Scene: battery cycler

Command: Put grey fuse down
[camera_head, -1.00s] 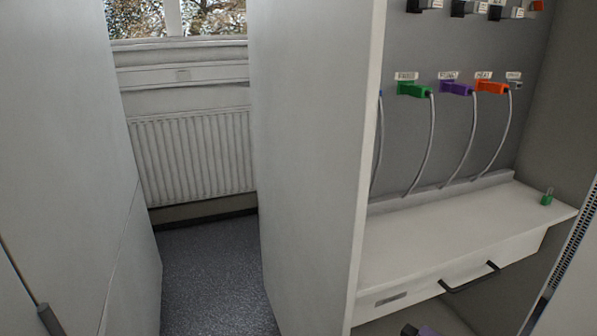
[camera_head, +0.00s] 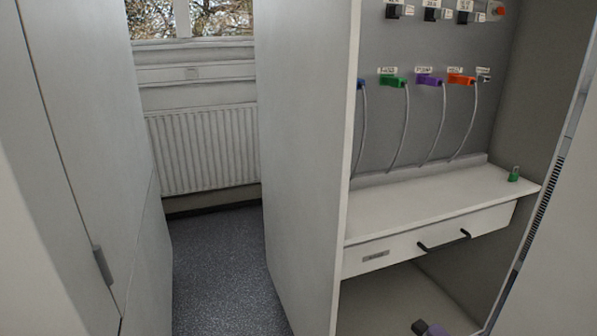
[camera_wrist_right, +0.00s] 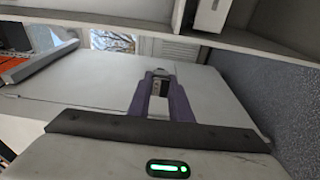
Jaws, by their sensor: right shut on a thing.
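My right gripper (camera_wrist_right: 160,92) has purple fingers in the right wrist view. It is shut on a small grey piece, the grey fuse (camera_wrist_right: 161,84), which is partly hidden between the fingers. At the bottom edge of the head view, a small grey and purple tip (camera_head: 430,329) shows in front of the lower compartment; it appears to be part of my right gripper. I cannot make out the fuse there. My left gripper is not in view.
A white shelf (camera_head: 425,205) with a drawer and dark handle (camera_head: 443,241) stands at right. A small green item (camera_head: 514,174) sits at its right end. Coloured plugs (camera_head: 430,80) with hanging cables line the grey panel. Floor (camera_head: 215,270) is free between the cabinets.

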